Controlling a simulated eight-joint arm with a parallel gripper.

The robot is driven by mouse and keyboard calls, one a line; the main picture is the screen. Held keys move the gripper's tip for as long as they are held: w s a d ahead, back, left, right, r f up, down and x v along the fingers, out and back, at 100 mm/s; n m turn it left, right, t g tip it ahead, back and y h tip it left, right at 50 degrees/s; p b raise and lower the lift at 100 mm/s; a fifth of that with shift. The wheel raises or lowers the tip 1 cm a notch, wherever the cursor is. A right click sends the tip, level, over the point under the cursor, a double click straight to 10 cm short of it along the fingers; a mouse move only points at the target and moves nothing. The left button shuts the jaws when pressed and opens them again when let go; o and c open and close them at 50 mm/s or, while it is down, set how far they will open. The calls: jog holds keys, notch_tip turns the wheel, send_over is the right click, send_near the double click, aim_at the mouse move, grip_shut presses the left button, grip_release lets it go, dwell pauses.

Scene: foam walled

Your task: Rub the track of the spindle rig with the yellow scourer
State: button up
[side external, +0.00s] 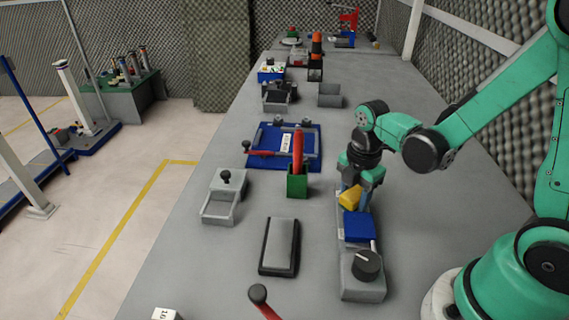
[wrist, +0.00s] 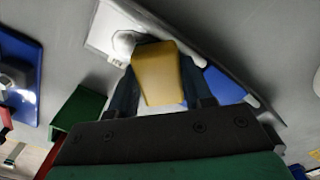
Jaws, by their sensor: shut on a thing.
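My gripper (side external: 352,188) points down and is shut on the yellow scourer (side external: 349,198). The scourer is a wedge-like yellow block, and in the wrist view (wrist: 157,75) it sits between my two dark fingers. It is over the far end of a long grey rig, which looks like the spindle rig (side external: 361,287). The rig has a black round knob (side external: 367,265) at its near end and a blue block (side external: 358,226) midway. The track is mostly hidden by the gripper and the blue block. I cannot tell whether the scourer touches it.
Left of the rig stand a green box (side external: 298,186) with a red handle, a black-edged grey pad (side external: 279,247) and a grey open tray (side external: 219,207). A blue plate fixture (side external: 262,153) lies behind. The bench right of the rig is clear up to my base.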

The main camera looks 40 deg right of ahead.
jog(key=shift+s+a, duration=0.2)
jog(key=shift+s, duration=0.05)
grip_shut()
jog(key=shift+w+d+r, duration=0.15)
jog(key=shift+w+d, duration=2.35)
jog(key=shift+w, duration=0.05)
jog(key=shift+r, duration=2.85)
notch_tip(320, 180, up, 3)
